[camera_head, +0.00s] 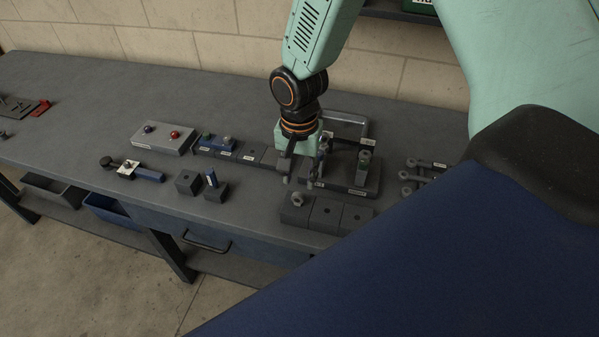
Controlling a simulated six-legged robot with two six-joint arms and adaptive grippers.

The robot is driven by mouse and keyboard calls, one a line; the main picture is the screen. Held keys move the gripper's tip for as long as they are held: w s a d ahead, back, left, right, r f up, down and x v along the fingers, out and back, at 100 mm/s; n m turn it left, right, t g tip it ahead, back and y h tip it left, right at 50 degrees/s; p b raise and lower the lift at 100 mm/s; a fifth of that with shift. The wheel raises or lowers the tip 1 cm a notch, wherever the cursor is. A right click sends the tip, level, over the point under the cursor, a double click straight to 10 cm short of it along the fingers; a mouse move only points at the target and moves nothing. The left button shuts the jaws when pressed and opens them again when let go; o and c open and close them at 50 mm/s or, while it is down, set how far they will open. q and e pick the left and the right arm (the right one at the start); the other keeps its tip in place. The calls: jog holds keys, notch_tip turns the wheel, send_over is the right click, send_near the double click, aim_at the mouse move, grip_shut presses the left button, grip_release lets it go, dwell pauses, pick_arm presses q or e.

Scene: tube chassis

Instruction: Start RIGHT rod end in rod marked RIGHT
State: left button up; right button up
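My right gripper (303,165) points down at the left part of a dark fixture plate (340,186) on the bench. Its fingers are small and dark here, and I cannot make out whether they hold anything. A slim upright part with a blue tint (321,158) stands close beside the fingers; whether they touch is unclear. An upright rod with a green part and a ring-shaped top (364,165) stands on the plate's right side. White labels sit on the fixture, too small to read, so I cannot tell which rod is marked RIGHT. My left gripper is out of view.
A dark block row with a ring-ended part (297,199) lies in front. More rod ends lie on a rack (407,176) at right, partly behind my arm. The far left bench is mostly clear.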

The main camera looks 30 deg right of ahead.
aim_at(298, 194)
jog(key=f+b, duration=0.3)
jog(key=shift+a+f, duration=0.3)
jog(key=shift+f, duration=0.05)
jog(key=shift+s+d+f+b, duration=0.15)
jog(key=shift+d+f+b, duration=0.05)
jog(key=shift+f+b, duration=0.15)
jog(key=shift+d+f, duration=0.1)
jog(key=shift+f, duration=0.3)
jog(key=shift+f+b, duration=0.3)
jog(key=shift+w+a+f, duration=0.2)
jog(key=shift+w+a, duration=0.15)
jog(key=shift+s+d+r, duration=0.1)
jog(key=shift+s+d, duration=0.15)
jog(key=shift+s, duration=0.05)
jog(key=shift+c, duration=1.1)
jog(key=shift+w+a, duration=0.2)
grip_shut()
jog(key=shift+s+d, duration=0.1)
